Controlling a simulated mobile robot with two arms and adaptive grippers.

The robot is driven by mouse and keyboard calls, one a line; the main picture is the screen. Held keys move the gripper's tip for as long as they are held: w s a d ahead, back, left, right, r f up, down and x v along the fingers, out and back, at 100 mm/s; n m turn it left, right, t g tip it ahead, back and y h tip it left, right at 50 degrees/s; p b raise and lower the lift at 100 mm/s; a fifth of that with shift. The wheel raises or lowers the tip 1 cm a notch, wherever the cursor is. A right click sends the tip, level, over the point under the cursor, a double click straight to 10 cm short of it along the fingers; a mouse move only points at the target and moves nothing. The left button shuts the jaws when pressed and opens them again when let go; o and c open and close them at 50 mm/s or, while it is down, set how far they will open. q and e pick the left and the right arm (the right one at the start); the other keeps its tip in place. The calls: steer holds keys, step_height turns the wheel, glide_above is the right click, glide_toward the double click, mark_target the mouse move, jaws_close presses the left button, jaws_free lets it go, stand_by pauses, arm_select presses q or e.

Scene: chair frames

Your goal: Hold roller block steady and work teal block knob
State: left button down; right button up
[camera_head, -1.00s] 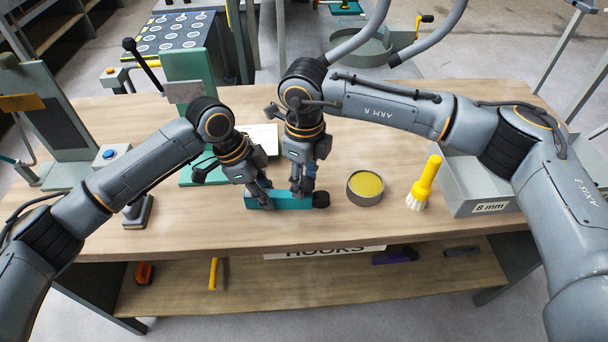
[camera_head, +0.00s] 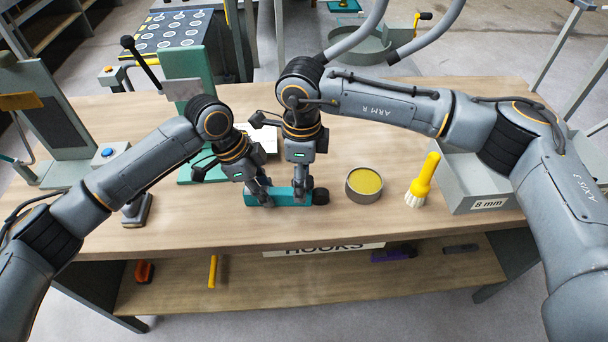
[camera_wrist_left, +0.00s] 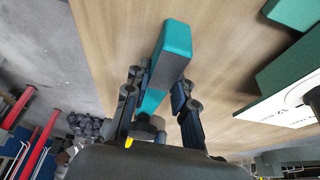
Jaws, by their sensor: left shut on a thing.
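A teal block (camera_head: 283,196) lies lengthwise near the front edge of the bench, with a round black knob (camera_head: 320,196) at its right end. In the left wrist view the block (camera_wrist_left: 174,40) has a grey face and runs between my left fingers. My left gripper (camera_head: 263,198) is shut on the left part of the block. My right gripper (camera_head: 300,196) is at the block's right part, just left of the knob. Its fingertips overlap the block, and whether they grip it is unclear. I cannot make out a separate roller block.
A round tin with yellow contents (camera_head: 365,184) and a yellow-handled brush (camera_head: 424,182) stand to the right. A grey bin marked 8 mm (camera_head: 488,204) is farther right. A teal fixture (camera_head: 190,172) stands behind my left arm.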

arm_select(q)
steer(key=shift+f, duration=0.15)
arm_select(e)
steer(key=shift+o, duration=0.2)
steer(key=shift+w+d, duration=0.1)
steer(key=shift+r, duration=0.25)
arm_select(q)
steer(key=shift+a, duration=0.1)
arm_select(e)
step_height(320, 180, up, 12)
steer(key=shift+f, duration=0.25)
arm_select(q)
steer(key=c, duration=1)
jaws_free()
steer(key=shift+w, duration=0.1)
steer(key=shift+c, duration=0.2)
